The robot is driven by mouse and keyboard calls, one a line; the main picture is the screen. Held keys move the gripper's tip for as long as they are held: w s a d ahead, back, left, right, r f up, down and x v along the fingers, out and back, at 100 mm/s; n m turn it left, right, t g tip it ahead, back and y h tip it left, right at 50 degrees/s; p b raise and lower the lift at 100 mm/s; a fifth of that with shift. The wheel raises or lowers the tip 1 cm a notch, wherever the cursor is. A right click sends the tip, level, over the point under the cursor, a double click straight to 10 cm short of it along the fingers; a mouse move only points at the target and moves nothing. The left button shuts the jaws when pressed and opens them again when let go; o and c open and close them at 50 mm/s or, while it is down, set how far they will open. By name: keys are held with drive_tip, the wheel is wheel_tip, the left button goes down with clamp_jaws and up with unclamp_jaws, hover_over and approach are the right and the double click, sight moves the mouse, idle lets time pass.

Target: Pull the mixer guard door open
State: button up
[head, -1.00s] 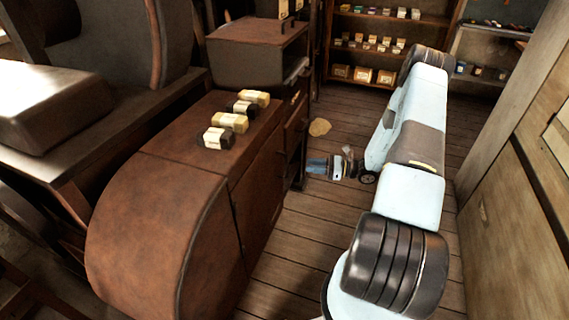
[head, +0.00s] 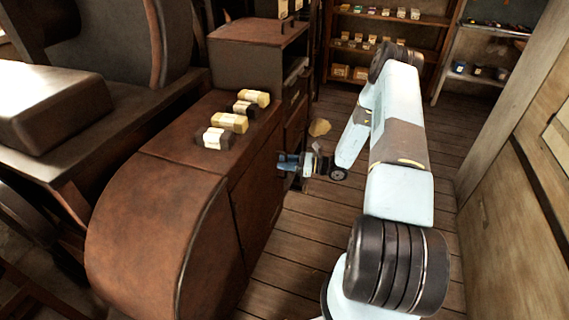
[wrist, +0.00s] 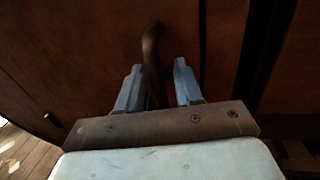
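The brown guard door (head: 257,195) is the front panel of the rounded brown housing (head: 150,225) in the head view. It looks shut, nearly flush with the housing. My gripper (head: 288,163) is at the door's far upper edge. In the wrist view the door panel (wrist: 80,60) fills most of the picture. A dark curved handle (wrist: 151,45) stands out from it and runs down between my blue fingers. My gripper (wrist: 158,72) is open, with a gap visible beside the handle. The handle's lower part is partly hidden by the gripper mount.
Several cream and dark blocks (head: 230,122) lie on the housing top. A dark cabinet (head: 258,50) stands behind it. The plank floor (head: 305,235) before the door is clear. A wooden wall panel (head: 530,220) is at right.

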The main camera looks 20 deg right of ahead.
clamp_jaws()
drive_tip(key=shift+w+r, duration=0.1)
idle(0.4)
